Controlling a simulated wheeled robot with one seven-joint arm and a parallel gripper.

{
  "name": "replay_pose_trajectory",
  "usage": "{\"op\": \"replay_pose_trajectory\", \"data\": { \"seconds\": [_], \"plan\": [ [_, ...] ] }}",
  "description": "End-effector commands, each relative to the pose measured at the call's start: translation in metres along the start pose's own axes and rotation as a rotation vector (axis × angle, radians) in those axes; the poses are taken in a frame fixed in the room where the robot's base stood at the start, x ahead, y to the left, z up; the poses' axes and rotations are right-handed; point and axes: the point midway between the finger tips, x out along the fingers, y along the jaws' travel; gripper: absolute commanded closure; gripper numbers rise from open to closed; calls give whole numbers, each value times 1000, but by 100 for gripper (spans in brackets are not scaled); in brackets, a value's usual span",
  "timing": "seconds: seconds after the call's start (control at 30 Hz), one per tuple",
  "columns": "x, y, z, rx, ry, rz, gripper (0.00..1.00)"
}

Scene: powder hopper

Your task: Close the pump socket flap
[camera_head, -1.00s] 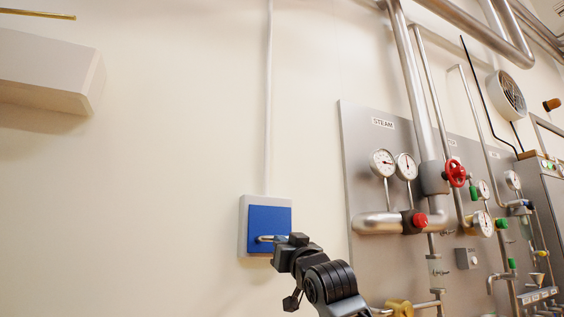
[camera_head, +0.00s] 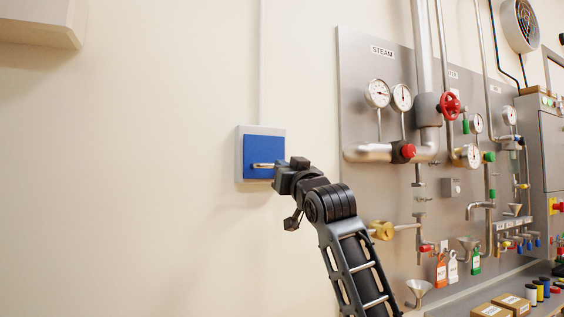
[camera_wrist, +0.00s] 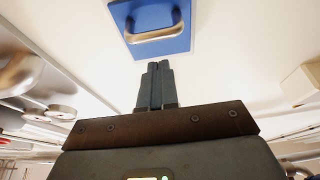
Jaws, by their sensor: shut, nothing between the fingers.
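The pump socket is a pale box (camera_head: 239,154) on the wall with a blue flap (camera_head: 264,147) on its front. The flap lies flat against the box in the head view. A metal bar handle (camera_head: 264,165) runs across its lower part. In the wrist view the blue flap (camera_wrist: 150,15) and its handle (camera_wrist: 155,27) are at the top. My gripper (camera_wrist: 154,68) is shut and empty, its tips short of the flap's edge in that picture. In the head view my gripper (camera_head: 281,171) is at the right end of the handle and hides the flap's lower right corner.
A steel panel (camera_head: 352,100) with pipes, gauges and a red valve wheel (camera_head: 449,105) stands to the right. A pale box-shaped fixture (camera_head: 40,22) is at the upper left. A thin conduit (camera_head: 262,60) rises from the socket. The wall left of it is bare.

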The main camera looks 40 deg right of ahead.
Motion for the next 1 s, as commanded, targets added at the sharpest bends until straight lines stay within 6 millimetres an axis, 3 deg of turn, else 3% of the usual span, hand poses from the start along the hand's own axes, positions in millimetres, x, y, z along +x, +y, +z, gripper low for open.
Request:
{"op": "replay_pose_trajectory", "data": {
  "seconds": [0.6,1.0],
  "plan": [
    [-78,0,21,1,-4,0,100],
    [-88,0,23,0,-3,0,100]
  ]
}}
